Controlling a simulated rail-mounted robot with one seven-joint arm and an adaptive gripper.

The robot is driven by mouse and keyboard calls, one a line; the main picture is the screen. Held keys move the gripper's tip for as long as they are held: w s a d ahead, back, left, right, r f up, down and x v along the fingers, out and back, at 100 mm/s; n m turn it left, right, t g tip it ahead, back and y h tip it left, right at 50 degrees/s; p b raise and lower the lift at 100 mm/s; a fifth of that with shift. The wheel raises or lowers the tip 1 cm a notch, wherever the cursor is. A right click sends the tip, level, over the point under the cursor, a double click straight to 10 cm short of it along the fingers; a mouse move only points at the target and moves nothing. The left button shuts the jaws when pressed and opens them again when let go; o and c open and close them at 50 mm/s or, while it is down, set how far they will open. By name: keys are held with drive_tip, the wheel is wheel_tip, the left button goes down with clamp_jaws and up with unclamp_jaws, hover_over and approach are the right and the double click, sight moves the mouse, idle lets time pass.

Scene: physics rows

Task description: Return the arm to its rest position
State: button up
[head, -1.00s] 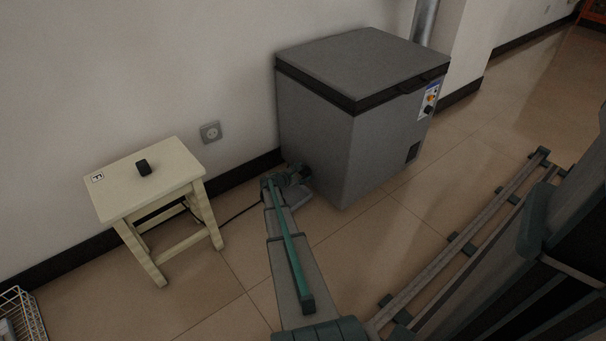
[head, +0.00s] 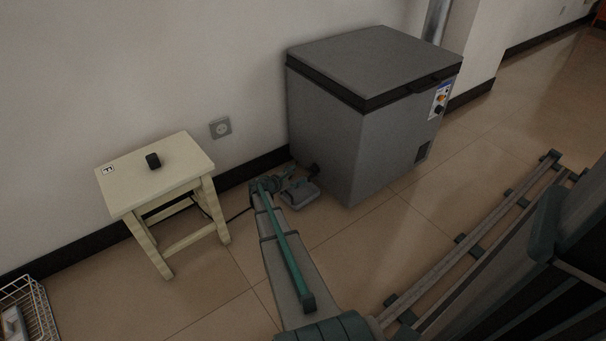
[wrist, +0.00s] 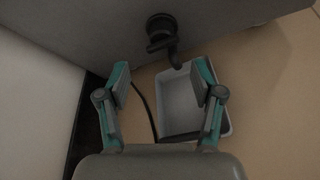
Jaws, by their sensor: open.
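My arm reaches forward and low from the bottom middle of the head view. My gripper (wrist: 161,85) shows in the wrist view with its two fingers spread apart and nothing between them. In the head view its end (head: 272,184) is small and partly covered by the arm, just left of the freezer. In the wrist view a black drain fitting (wrist: 162,35) sticks out of the freezer wall ahead of the fingers. A shallow grey tray (wrist: 180,100) lies on the floor below, partly behind the right finger; it also shows in the head view (head: 301,195).
A grey chest freezer (head: 345,145) with a closed lid stands against the wall, right of my gripper. A wire basket (head: 38,300) is at lower left. A dark cord runs along the floor.

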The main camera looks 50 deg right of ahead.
drive_tip(key=shift+v, duration=0.9)
drive_tip(key=s+a+f+m+g+y+p, duration=0.2)
drive_tip(key=s+a+f+m+y, duration=0.2)
drive_tip(key=s+a+m, duration=0.35)
drive_tip(key=s+a+r+m+y+p, duration=0.15)
drive_tip(key=s+a+p, duration=0.25)
drive_tip(key=a, duration=0.4)
drive_tip(key=s+a+r+m+g+y+p, duration=0.1)
drive_tip(key=s+a+y+p, duration=0.3)
drive_tip(key=a, duration=0.4)
drive_tip(key=s+a+r+m+y+p, duration=0.1)
drive_tip(key=s+a+r+p, duration=0.15)
drive_tip(key=a+p, duration=0.4)
drive_tip(key=s+a+r+g+y+p, duration=0.1)
drive_tip(key=s+a+r+p, duration=0.9)
drive_tip(key=a, duration=0.3)
drive_tip(key=s+a+r+g+y+p, duration=0.1)
drive_tip(key=s+a+r+y+p, duration=0.1)
drive_tip(key=s+a+r+p, duration=0.8)
drive_tip(key=a+r+p, duration=0.3)
drive_tip(key=shift+s+r+g, duration=0.25)
drive_tip(key=shift+r+g, duration=0.1)
drive_tip(key=shift+g, duration=0.05)
